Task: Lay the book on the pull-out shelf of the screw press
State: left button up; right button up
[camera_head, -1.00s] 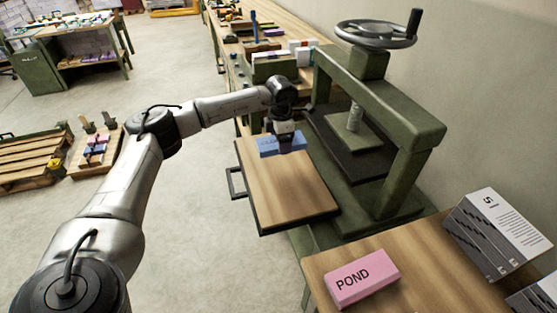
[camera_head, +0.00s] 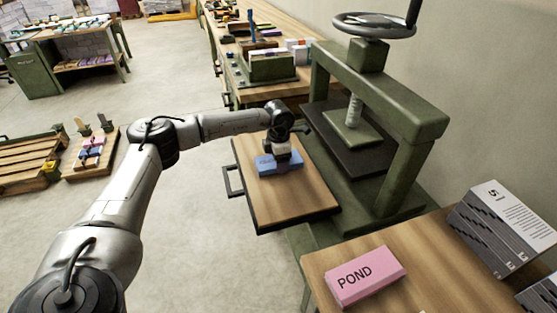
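A blue book (camera_head: 265,164) is over the far part of the wooden pull-out shelf (camera_head: 285,205), which extends to the left from the green screw press (camera_head: 385,80). My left gripper (camera_head: 281,162) comes down from above and is shut on the book. The gripper hides part of the book. I cannot tell whether the book touches the shelf or hangs just above it. My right gripper is not in view.
A pink block marked POND (camera_head: 362,277) lies on the wooden table at the lower right, near grey-white stacks (camera_head: 505,230). A handle (camera_head: 233,182) juts from the shelf's left edge. The near part of the shelf is clear. A cluttered bench (camera_head: 285,95) stands behind.

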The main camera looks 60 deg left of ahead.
pick_arm(q)
jog(key=shift+f, duration=0.15)
jog(key=o, duration=1)
jog(key=shift+r, duration=0.25)
notch_tip(320, 180, up, 12)
jog(key=p, duration=0.4)
jog(key=shift+p, duration=0.4)
